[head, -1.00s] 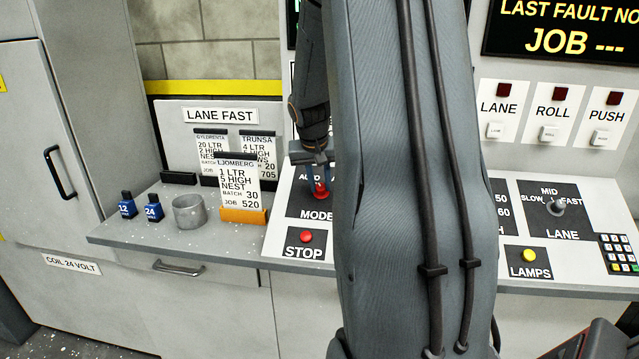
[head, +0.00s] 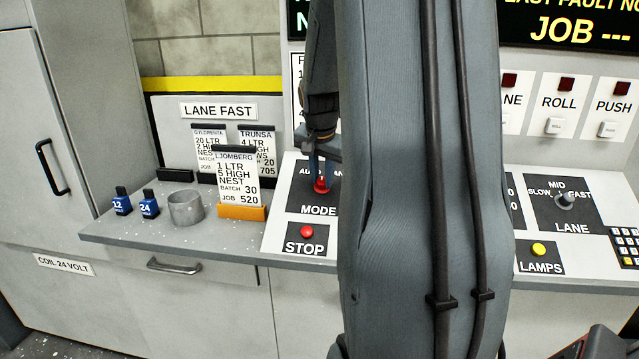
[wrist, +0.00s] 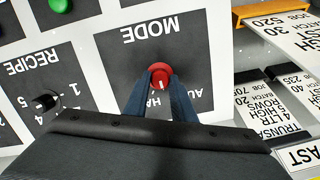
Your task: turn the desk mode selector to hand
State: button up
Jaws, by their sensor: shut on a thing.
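The mode selector is a red round knob (wrist: 160,76) on a dark plate marked MODE on the sloping desk. The knob also shows in the head view (head: 320,186). My gripper (wrist: 160,88) has its two blue fingers closed on either side of the knob. In the wrist view the lettering is upside down. The knob's white mark points down the picture, toward the gripper, between AUTO at right and HAND at left. The fingers partly hide both labels, so I cannot tell the exact setting. In the head view my arm hides the plate's right side.
A red STOP button (head: 306,231) sits just below the mode plate. A black RECIPE knob (wrist: 44,102) is beside it in the wrist view. Job cards stand at left, the front one in an orange holder (head: 242,212). A grey cup (head: 186,207) stands further left.

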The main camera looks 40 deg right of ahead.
jog(key=m+b, duration=0.2)
jog(key=m, duration=0.1)
jog(key=shift+s+d+f+m, duration=0.1)
jog(key=shift+m, duration=0.2)
jog(key=shift+s+m+t+b, duration=0.1)
jog(key=shift+m+t+b, duration=0.55)
jog(key=shift+m, duration=1.25)
jog(key=shift+g, duration=0.25)
jog(key=o, duration=1.1)
jog(key=shift+c, duration=0.2)
jog(key=b+v, duration=0.1)
jog(key=v, duration=0.7)
